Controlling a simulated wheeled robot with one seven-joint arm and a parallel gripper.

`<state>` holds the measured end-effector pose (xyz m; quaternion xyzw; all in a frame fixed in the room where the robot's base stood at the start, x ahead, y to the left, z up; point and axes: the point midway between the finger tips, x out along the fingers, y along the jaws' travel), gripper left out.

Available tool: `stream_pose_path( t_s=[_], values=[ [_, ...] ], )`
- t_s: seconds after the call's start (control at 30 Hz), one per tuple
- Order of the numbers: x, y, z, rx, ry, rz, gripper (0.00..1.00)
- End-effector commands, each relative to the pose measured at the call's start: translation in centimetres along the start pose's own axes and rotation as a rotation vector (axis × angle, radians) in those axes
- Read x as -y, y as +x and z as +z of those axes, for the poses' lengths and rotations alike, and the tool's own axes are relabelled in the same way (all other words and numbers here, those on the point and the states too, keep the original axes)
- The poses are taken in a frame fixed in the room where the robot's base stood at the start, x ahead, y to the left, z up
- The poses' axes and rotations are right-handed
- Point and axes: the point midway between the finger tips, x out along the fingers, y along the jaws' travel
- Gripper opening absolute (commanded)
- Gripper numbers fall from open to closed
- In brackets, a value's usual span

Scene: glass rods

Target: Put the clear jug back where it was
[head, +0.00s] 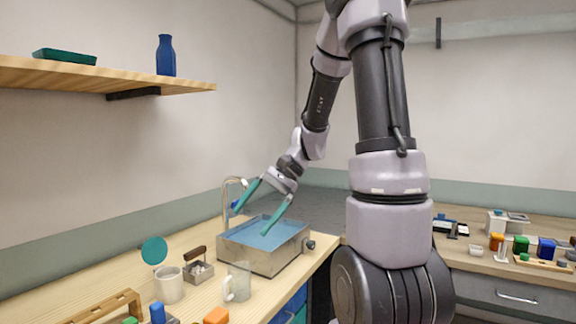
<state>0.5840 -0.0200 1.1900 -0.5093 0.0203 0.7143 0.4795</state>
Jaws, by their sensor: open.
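The clear jug (238,283) stands upright on the wooden counter, just in front of a metal basin (262,258) with blue content. The jug is see-through and has a handle on its left side. My gripper (252,222) has teal fingers spread apart over the basin, pointing down and to the left. It is empty and is above and behind the jug, apart from it.
A white mug (169,285) and a small metal box with a brown handle (198,270) stand left of the jug. A tap (228,200) rises behind the basin. A wooden rack (105,308) and coloured blocks (216,315) lie at the front.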

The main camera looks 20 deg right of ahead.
Motion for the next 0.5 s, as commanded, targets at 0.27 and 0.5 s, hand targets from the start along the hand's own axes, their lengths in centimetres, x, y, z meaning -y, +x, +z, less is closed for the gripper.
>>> stream_pose_path(
  t_s=[0.27, 0.5],
  values=[
    [-1.4, -5.6, 6.7, -0.351, -0.303, 0.117, 1.00],
    [-3.0, -10.2, 10.8, -0.646, -0.516, 0.135, 1.00]
  ],
)
